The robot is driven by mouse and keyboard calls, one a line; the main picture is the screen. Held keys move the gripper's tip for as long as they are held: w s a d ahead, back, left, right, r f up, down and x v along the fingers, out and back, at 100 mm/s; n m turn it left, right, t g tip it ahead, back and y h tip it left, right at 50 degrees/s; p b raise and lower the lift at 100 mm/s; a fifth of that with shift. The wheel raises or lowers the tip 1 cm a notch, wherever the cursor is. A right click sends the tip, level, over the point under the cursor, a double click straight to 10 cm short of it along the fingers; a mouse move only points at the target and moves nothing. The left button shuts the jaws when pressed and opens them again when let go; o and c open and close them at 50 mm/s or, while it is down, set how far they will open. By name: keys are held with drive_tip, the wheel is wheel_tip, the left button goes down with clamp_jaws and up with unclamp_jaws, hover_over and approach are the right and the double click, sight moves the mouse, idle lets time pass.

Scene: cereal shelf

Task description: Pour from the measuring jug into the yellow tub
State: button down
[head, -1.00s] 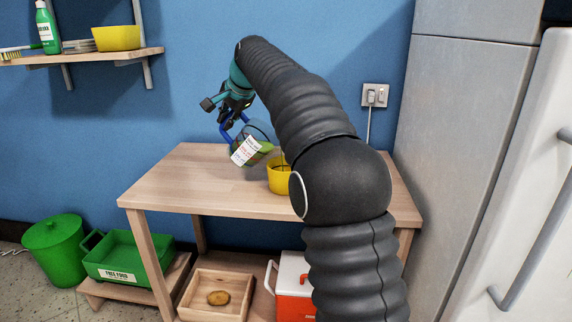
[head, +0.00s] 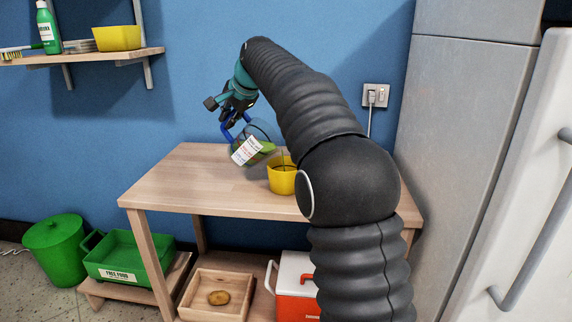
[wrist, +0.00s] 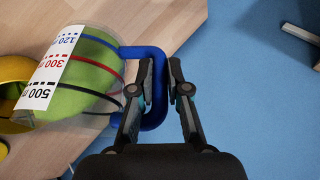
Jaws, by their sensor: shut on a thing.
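The measuring jug (head: 262,152) is clear, with a white label, a blue handle and green contents. It is tilted above the table, its mouth toward the yellow tub (head: 281,177). My gripper (head: 231,115) is shut on the jug's blue handle; the wrist view shows the fingers (wrist: 161,88) around the handle beside the jug (wrist: 84,72). The yellow tub stands on the table, partly hidden by my arm, and its edge shows at the left of the wrist view (wrist: 12,72). A thin dark line shows at the tub's opening; I cannot tell what it is.
The wooden table (head: 190,185) is clear on its left. A wall shelf (head: 100,56) at the upper left holds another yellow tub (head: 117,38) and a green bottle (head: 46,28). A grey fridge (head: 460,130) stands at the right. A socket (head: 375,95) with a cord is behind.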

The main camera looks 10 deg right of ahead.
sight(234, 112)
drive_tip(key=shift+s+d+r+t+y, duration=0.2)
drive_tip(key=shift+d+r+t+y, duration=0.15)
drive_tip(key=shift+r, duration=0.3)
drive_tip(key=shift+s+d+r+t+y, duration=0.25)
drive_tip(key=shift+d+r+y, duration=0.15)
drive_tip(key=shift+r, duration=0.25)
idle(6.7)
